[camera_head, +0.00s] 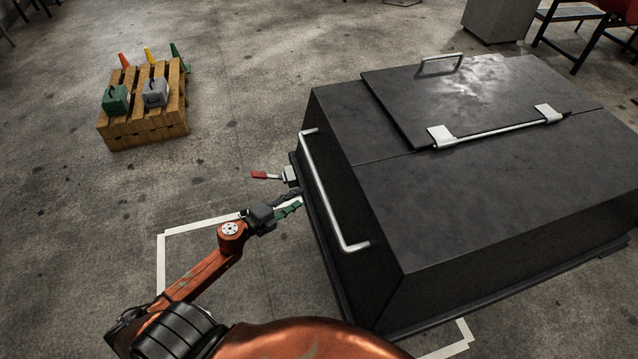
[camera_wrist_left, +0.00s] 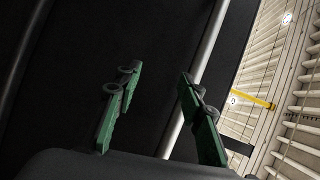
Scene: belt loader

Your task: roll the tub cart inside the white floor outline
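The tub cart (camera_head: 480,200) is a big black box with a hinged lid, filling the right of the head view. A silver bar handle (camera_head: 325,190) runs along its left end; it also shows in the left wrist view (camera_wrist_left: 211,40). The white floor outline (camera_head: 195,227) shows left of the cart and at its near side; the cart hides much of the rest. My left gripper (camera_head: 294,202), with green fingers, is beside the cart's left end, left of the handle. In the left wrist view its fingers (camera_wrist_left: 155,85) are apart and empty, facing the dark cart wall. My right gripper is out of view.
A red-tipped lever (camera_head: 262,175) sticks out from the cart's left end, just beyond my left gripper. A wooden pallet (camera_head: 145,128) with green and grey weights and small cones stands at the far left. A grey box (camera_head: 500,18) and benches are behind. The floor left is mostly clear.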

